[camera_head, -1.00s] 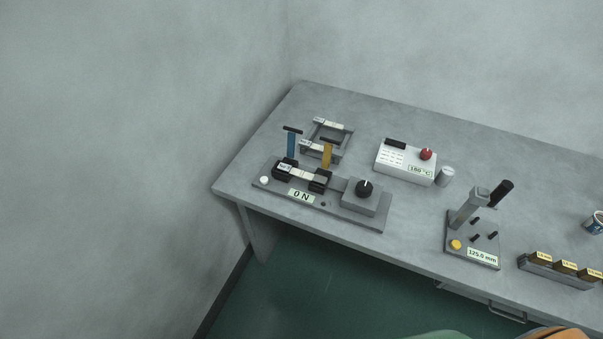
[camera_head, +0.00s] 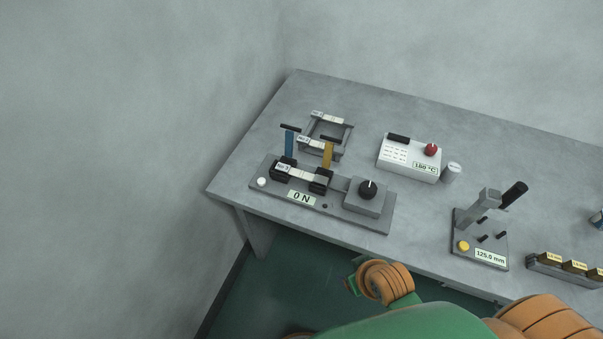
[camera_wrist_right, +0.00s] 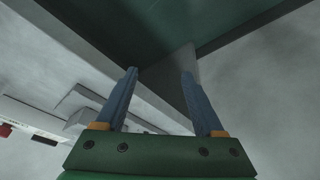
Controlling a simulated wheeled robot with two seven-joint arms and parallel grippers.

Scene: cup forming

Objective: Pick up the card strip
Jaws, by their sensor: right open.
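Light labelled card strips show in the head view. One strip (camera_head: 328,118) lies across the back of the grey rack (camera_head: 348,133), and another strip (camera_head: 320,144) lies across its front. A third strip (camera_head: 305,175) spans the two black clamps of the tester marked 0 N. My right gripper (camera_wrist_right: 160,72) is open and empty in the right wrist view, with the bench edge and floor beyond its fingers. In the head view my right arm comes in low, in front of the bench, apart from all strips. My left gripper is out of view.
A white 180 °C box (camera_head: 408,160), a small cylinder (camera_head: 452,172) and a 125.0 mm fixture (camera_head: 467,225) stand right. The bench's back left is clear.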

